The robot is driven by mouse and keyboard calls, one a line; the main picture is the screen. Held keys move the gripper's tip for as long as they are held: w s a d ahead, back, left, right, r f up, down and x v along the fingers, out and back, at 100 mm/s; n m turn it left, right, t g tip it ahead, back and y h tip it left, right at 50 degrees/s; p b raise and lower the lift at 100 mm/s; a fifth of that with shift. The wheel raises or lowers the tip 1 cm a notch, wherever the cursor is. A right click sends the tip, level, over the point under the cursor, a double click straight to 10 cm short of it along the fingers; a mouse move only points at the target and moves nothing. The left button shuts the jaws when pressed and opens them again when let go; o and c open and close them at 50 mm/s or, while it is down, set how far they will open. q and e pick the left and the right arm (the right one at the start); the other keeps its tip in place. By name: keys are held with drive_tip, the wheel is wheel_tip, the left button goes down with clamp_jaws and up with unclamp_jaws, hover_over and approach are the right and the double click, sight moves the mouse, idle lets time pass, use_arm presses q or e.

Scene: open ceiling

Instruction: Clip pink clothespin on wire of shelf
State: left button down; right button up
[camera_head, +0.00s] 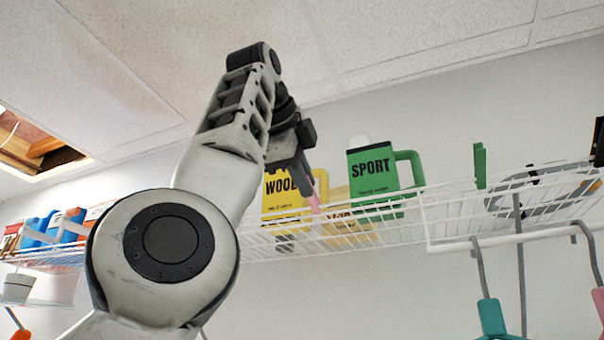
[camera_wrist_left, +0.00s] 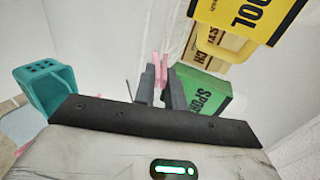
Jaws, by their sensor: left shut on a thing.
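The pink clothespin (camera_head: 314,203) is held between the fingertips of my left gripper (camera_head: 305,178), in front of the shelf's edge in the head view. In the left wrist view the left gripper (camera_wrist_left: 161,85) is shut on the clothespin (camera_wrist_left: 160,66), whose pink ends stick out past the fingers. The white wire shelf (camera_head: 410,211) runs along the wall. The clothespin overlaps the shelf's front wires in the head view; I cannot tell whether it touches them. My right gripper is not in view.
A yellow WOOL jug (camera_head: 285,200), a green SPORT jug (camera_head: 372,170) and a tan box (camera_head: 340,215) stand on the shelf. A green clothespin (camera_head: 479,165) stands upright on it farther right. Hangers (camera_head: 490,315) hang below. A teal container (camera_wrist_left: 45,90) shows in the wrist view.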

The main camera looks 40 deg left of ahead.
use_arm(q)
drive_tip(key=shift+w+a+f, duration=0.1)
drive_tip(key=shift+w+f, duration=0.1)
idle(0.5)
drive_tip(key=c, duration=1.2)
unclamp_jaws()
drive_tip(key=shift+c, duration=0.2)
drive_tip(key=shift+s+r, duration=0.1)
drive_tip(key=v, duration=0.6)
drive_tip(key=shift+p, duration=0.35)
